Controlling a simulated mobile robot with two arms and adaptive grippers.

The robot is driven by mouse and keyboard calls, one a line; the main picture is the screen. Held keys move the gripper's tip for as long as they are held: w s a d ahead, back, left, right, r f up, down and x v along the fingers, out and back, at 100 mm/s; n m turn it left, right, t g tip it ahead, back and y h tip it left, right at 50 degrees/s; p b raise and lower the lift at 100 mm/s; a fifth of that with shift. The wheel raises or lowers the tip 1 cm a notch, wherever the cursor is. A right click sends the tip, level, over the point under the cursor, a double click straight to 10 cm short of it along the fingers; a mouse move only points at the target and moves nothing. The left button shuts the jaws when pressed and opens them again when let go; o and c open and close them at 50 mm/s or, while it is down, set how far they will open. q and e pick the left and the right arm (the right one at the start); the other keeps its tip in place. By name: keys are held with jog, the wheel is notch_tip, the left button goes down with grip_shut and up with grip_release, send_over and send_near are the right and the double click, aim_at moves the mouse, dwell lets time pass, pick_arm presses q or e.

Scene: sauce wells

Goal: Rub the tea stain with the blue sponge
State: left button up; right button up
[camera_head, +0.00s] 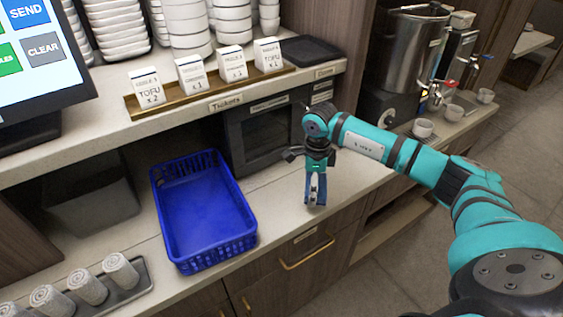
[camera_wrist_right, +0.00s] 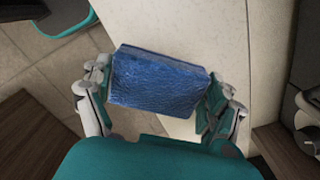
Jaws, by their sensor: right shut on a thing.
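My right gripper (camera_head: 316,196) hangs pointing down over the front part of the counter (camera_head: 352,190), to the right of the blue crate. It is shut on the blue sponge (camera_wrist_right: 160,82), which lies between its two fingers in the right wrist view. In the head view the sponge is small and mostly hidden by the gripper. I cannot make out the tea stain in either view; the sponge or gripper may cover part of the counter. I cannot tell whether the sponge touches the counter. My left gripper is not in view.
An empty blue crate (camera_head: 205,215) stands left of the gripper. Rolled towels lie on a tray (camera_head: 140,270) at lower left. A dark oven-like box (camera_head: 262,135) stands behind, under a shelf with ticket cards. Cups (camera_head: 423,128) and a metal urn (camera_head: 408,50) are at right.

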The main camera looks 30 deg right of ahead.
notch_tip(320, 180, up, 3)
jog(key=shift+s+p, duration=0.15)
jog(key=shift+p, duration=0.45)
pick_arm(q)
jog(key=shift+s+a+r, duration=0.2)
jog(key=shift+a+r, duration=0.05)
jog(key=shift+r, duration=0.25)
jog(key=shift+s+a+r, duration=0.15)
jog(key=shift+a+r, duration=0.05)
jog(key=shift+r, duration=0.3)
pick_arm(e)
jog(key=shift+r, duration=0.35)
